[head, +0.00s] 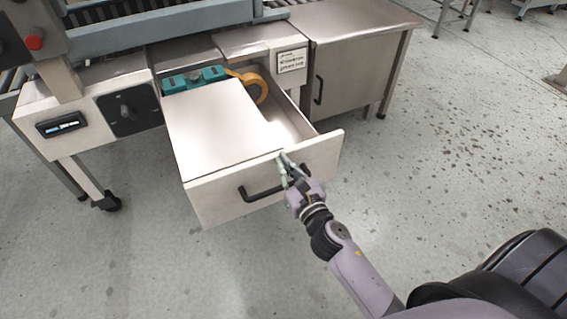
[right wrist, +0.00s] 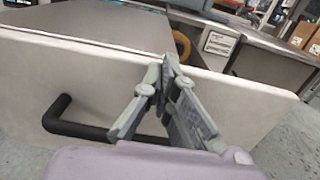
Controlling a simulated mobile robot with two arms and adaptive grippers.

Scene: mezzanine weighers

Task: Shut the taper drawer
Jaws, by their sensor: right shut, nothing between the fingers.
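The taper drawer (head: 322,160) stands pulled out of the bench, with a pale front and a black bar handle (head: 247,194). A pale flat panel (head: 218,125) covers its left part; the right part is open from above. A yellow-orange tape roll (head: 262,88) shows towards its back. My right gripper (head: 284,160) is shut and empty at the drawer front, its tips near the top edge, above the handle's right end. In the right wrist view the fingertips (right wrist: 168,66) overlap the front (right wrist: 100,85); I cannot tell if they touch. My left gripper is not in view.
A teal object (head: 194,80) sits at the back of the drawer's panel. A grey cabinet (head: 345,75) stands right of the drawer. A control panel with a black knob (head: 127,108) is on the left. The floor (head: 450,150) in front and to the right is clear.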

